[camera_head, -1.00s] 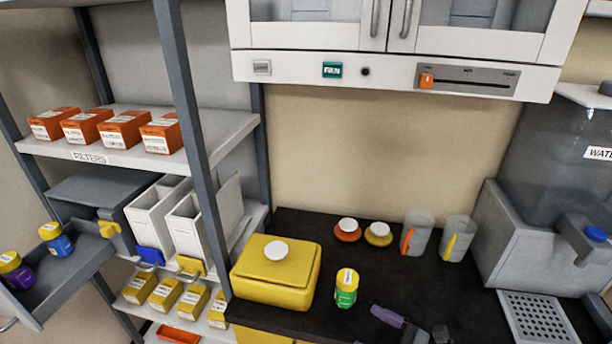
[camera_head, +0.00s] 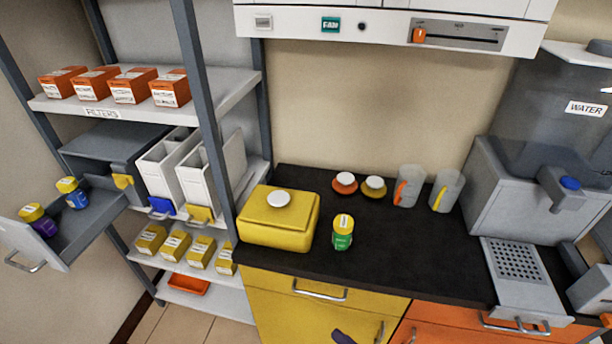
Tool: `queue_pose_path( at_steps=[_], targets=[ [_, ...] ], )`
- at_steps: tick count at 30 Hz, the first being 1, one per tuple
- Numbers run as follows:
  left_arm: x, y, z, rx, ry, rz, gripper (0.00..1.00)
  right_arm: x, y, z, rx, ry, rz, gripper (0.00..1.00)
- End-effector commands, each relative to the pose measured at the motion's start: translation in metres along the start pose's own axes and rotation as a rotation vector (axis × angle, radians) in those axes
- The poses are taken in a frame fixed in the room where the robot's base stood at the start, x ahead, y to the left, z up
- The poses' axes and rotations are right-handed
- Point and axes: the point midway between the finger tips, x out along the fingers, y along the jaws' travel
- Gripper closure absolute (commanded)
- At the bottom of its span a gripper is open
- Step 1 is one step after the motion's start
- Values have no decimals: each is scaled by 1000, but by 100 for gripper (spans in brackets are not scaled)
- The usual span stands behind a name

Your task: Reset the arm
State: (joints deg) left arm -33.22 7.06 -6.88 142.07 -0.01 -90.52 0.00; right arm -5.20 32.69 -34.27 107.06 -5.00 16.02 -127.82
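Neither of my grippers shows clearly in the head view. A small dark purple piece (camera_head: 342,337) shows at the bottom edge, in front of the yellow cabinet door. It may be part of one of my arms; I cannot tell which. A grey block-like part (camera_head: 592,287) is cut off by the right edge, with a bit of orange below it; I cannot tell what it belongs to.
The black counter (camera_head: 400,238) holds a yellow lidded box (camera_head: 278,217), a green jar with a yellow lid (camera_head: 342,232), two round lids and two clear cups. The water dispenser (camera_head: 530,190) stands right. An open drawer (camera_head: 92,212) with two jars juts out left.

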Motion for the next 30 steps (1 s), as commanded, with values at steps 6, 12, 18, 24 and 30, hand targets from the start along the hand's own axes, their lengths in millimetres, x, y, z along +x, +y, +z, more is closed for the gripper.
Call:
queue_pose_path(
  at_steps=[6,12,18,24,30],
  targets=[
    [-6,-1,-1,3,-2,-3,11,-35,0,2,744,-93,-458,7],
    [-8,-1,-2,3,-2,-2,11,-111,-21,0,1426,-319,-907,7],
    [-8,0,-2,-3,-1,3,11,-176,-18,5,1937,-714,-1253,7],
    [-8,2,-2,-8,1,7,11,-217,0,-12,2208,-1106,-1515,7],
    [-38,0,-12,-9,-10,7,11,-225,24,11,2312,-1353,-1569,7]
  ],
)
